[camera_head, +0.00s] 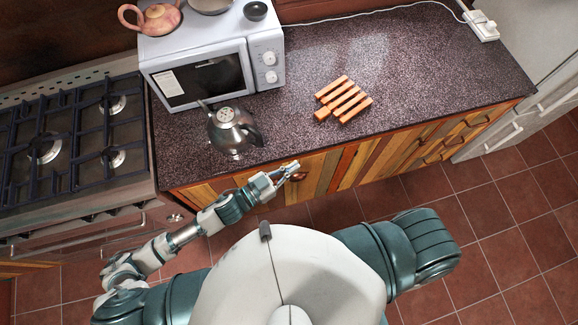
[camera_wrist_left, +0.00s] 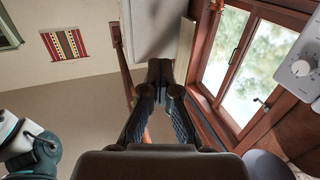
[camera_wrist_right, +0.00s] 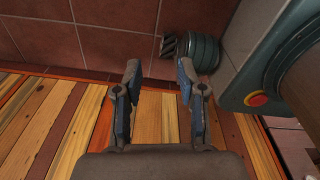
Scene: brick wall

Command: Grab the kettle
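A shiny metal kettle (camera_head: 226,139) stands on the dark speckled counter in front of the microwave, its handle towards the right. My left gripper (camera_head: 297,171) is in front of the counter's edge, to the right of and nearer me than the kettle, and apart from it. In the left wrist view its fingers (camera_wrist_left: 160,75) come together with nothing seen between them. My right gripper (camera_wrist_right: 158,72) is open and empty in the right wrist view, with striped wooden cabinet fronts and floor tiles behind it. It is hidden in the head view.
A white microwave (camera_head: 268,58) carries a clay teapot (camera_head: 160,20) and bowls. A wooden slatted rack (camera_head: 343,100) lies right of the kettle. A gas stove (camera_head: 70,150) is at the left. A white socket strip (camera_head: 482,26) sits at the back right. The counter's right part is clear.

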